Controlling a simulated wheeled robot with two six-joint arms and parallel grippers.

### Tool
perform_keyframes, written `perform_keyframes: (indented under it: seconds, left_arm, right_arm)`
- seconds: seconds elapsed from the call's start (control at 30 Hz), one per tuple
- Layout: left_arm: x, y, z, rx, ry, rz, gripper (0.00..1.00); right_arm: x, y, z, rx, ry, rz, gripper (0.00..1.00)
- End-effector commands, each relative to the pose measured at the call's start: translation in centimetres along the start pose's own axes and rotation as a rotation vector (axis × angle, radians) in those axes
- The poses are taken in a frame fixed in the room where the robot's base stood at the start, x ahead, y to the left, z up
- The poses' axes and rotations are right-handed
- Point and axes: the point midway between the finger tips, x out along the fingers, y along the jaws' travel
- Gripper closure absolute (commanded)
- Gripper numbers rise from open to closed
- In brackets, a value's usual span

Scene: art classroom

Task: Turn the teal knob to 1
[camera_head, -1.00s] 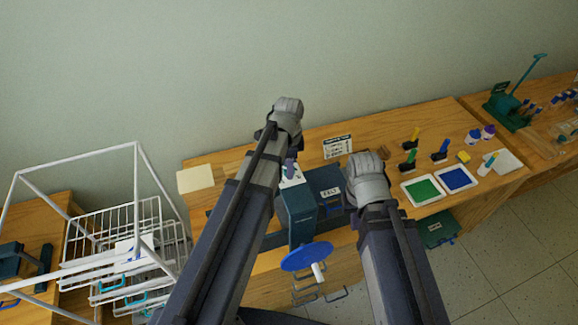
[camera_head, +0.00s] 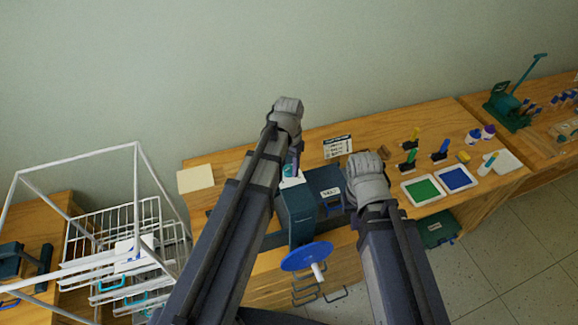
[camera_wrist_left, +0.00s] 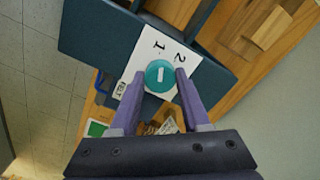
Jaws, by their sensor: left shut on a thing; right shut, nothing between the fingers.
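The teal knob (camera_wrist_left: 159,76) is round with a white bar across its face. It sits on a white plate (camera_wrist_left: 139,57) marked 1 and 2, on the dark blue press. My left gripper (camera_wrist_left: 158,92) is shut on the knob, one finger on each side. In the left wrist view the bar runs nearly up and down, and the 1 is above the knob, the 2 above right. In the head view my left gripper (camera_head: 291,167) is over the press (camera_head: 299,218), and the knob is not clearly seen. My right gripper (camera_head: 367,182) is shut and empty, right of the press.
The press has a blue handwheel (camera_head: 306,256) at its front. Green and blue ink pads (camera_head: 423,190) and several stamps lie to the right on the wooden table (camera_head: 375,140). A white wire rack (camera_head: 137,190) stands at the left.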

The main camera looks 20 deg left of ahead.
Motion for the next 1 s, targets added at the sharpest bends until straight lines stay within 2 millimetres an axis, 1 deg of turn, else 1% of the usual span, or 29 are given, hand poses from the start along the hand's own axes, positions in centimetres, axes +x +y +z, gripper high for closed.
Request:
perform_keyframes:
  seconds: [0.3,0.77,0.8,1.0]
  left_arm:
    - [0.02,0.03,0.03,-0.086,0.000,0.001,1.00]
    - [0.02,0.02,0.02,-0.099,0.000,0.001,1.00]
    - [0.02,0.02,0.02,-0.099,0.000,0.001,0.52]
    - [0.01,0.02,0.02,-0.098,0.000,0.000,0.30]
  right_arm:
    - [0.02,0.00,0.00,0.000,0.000,0.000,1.00]
    - [0.02,0.00,0.00,0.000,0.000,0.000,1.00]
    - [0.02,0.00,0.00,0.000,0.000,0.000,1.00]
    - [0.01,0.00,0.00,0.000,0.000,0.000,1.00]
